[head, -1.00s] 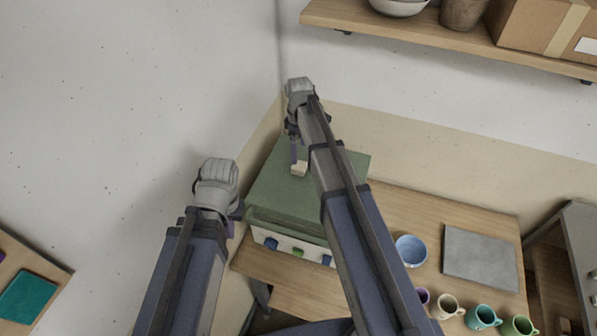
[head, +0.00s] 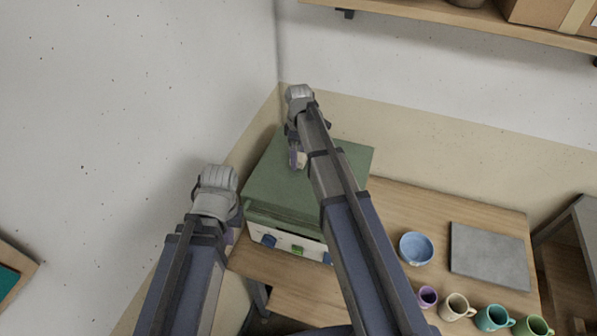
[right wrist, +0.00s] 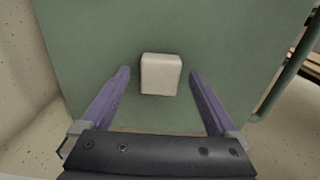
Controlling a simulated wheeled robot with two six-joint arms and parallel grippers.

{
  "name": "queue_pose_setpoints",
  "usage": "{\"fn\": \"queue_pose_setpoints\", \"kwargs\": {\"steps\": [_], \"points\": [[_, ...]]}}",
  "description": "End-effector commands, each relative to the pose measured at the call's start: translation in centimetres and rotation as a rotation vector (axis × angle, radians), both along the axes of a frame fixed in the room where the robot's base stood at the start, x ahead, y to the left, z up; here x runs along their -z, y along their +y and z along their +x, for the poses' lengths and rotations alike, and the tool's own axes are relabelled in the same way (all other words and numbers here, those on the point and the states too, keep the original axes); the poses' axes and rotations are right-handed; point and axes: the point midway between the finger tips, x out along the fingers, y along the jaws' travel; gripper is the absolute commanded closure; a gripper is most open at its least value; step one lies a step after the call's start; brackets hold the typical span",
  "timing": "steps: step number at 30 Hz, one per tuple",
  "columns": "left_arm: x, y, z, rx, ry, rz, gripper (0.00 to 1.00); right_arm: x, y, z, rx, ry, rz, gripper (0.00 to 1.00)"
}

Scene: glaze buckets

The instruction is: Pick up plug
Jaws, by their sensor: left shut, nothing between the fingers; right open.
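The plug, a small pale beige block (head: 302,159), sits on the green top of the kiln-like box (head: 275,190). In the right wrist view the plug (right wrist: 161,74) lies between my right gripper's two purple fingertips (right wrist: 160,73), with a gap on each side. My right gripper (head: 295,155) is open and hides part of the plug in the head view. Whether the fingertips are level with the plug or above it, I cannot tell. My left gripper (head: 234,222) is shut and empty, left of the green box; its fingers are mostly hidden.
The box stands on a wooden table (head: 400,205) in a wall corner. Right of it are a blue bowl (head: 416,248), a grey slab (head: 489,255) and several mugs, including a cream mug (head: 456,307). A wooden shelf (head: 450,20) hangs above on the back wall.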

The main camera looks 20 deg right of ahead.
Motion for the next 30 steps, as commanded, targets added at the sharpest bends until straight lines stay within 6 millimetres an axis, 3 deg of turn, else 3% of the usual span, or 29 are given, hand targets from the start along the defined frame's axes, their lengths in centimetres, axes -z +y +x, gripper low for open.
{"fn": "queue_pose_setpoints", "kwargs": {"steps": [8,30], "points": [[0.18,-0.01,0.01,0.000,0.000,0.000,1.00,0.18,0.01,0.01,0.000,0.000,0.000,0.07],[0.18,0.00,0.00,0.000,0.000,0.000,1.00,0.18,0.01,0.01,0.000,0.000,0.000,0.91]]}}
